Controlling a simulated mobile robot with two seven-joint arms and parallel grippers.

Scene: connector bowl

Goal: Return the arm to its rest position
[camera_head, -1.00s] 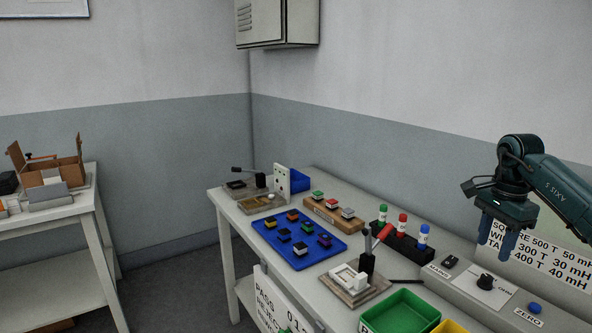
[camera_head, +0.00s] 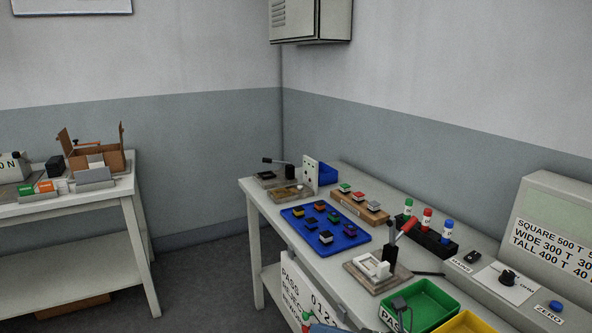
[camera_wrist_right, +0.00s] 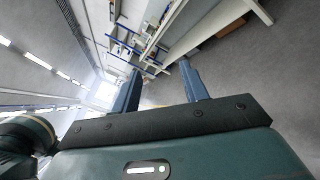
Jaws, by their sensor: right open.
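My right gripper (camera_wrist_right: 160,84) shows in the right wrist view with its two blue fingers apart and nothing between them. It points out over open grey floor, with a table edge beyond. In the head view only a small blue piece at the bottom edge may belong to my right arm, and the gripper's fingers cannot be made out there. My left gripper is in neither view.
The workbench holds a blue tray (camera_head: 293,225) of small connectors, a wooden block (camera_head: 338,202), a black rack (camera_head: 436,246), a lever press (camera_head: 358,273), a green bin (camera_head: 443,294) and a yellow bin (camera_head: 470,318). A side table (camera_head: 118,188) stands left; floor between is clear.

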